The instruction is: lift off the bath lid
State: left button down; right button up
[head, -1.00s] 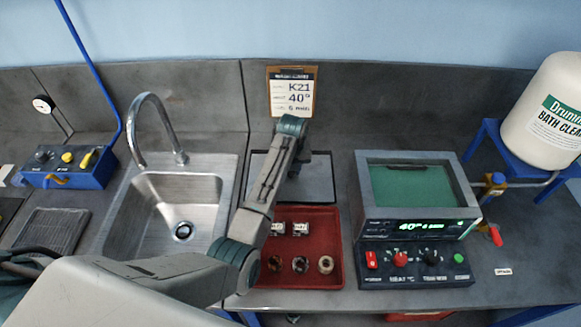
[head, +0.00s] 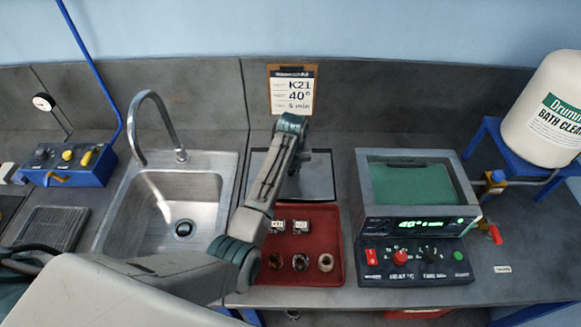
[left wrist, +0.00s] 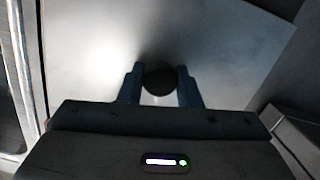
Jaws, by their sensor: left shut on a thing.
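The bath lid (head: 318,178) is a flat grey metal plate with a dark round knob (left wrist: 160,79). It lies between the sink and the bath, behind the red tray, and appears to rest on the bench. My left gripper (head: 297,168) points down over it, partly hidden by my own arm. In the left wrist view its two blue fingers (left wrist: 161,92) are shut on the knob, with the pale plate (left wrist: 225,55) below. The bath (head: 410,185) stands to the right, uncovered, its green inside showing. My right gripper is not in view.
A red tray (head: 333,270) with several small parts lies in front of the lid. The sink (head: 150,190) with its tall tap is left. The bath's control panel (head: 415,265) faces the front. A white drum (head: 545,110) stands on a blue stand at far right. A card (head: 292,90) hangs behind.

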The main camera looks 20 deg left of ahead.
pick_arm(q)
jog(key=shift+f, duration=0.5)
dwell(0.4)
jog(key=shift+c, duration=2.4)
grip_release()
jog(key=shift+r, duration=3.5)
